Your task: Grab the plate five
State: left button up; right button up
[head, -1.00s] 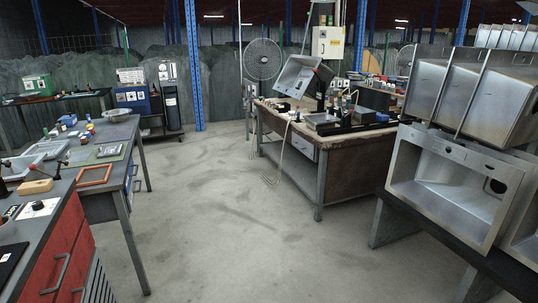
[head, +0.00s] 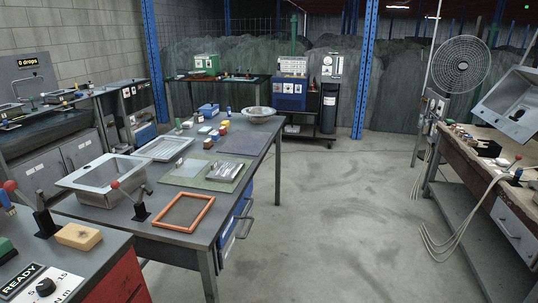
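I see no plate marked five in the head view. On the grey table at left stands a metal sink basin (head: 103,178). A shallow grey tray (head: 164,148) and a round metal bowl (head: 258,114) also stand there. A flat dark sheet (head: 236,142) and a green mat (head: 221,169) with metal pieces on it lie on the same table. An orange-framed panel (head: 184,212) lies near its front edge. Neither of my grippers is in view.
A bench with a red front and a READY panel (head: 36,282) is at the lower left. A wooden workbench (head: 455,165) with hanging cables stands at right, a tilted sink (head: 510,105) above it. The concrete floor (head: 340,220) between is clear.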

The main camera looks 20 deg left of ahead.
aim_at(224, 170)
jog(key=i+l+u, duration=0.15)
jog(key=i, duration=0.3)
jog(key=i+l+u, duration=0.15)
jog(key=i, duration=0.35)
jog(key=i+l+u, duration=0.15)
jog(key=i, duration=0.3)
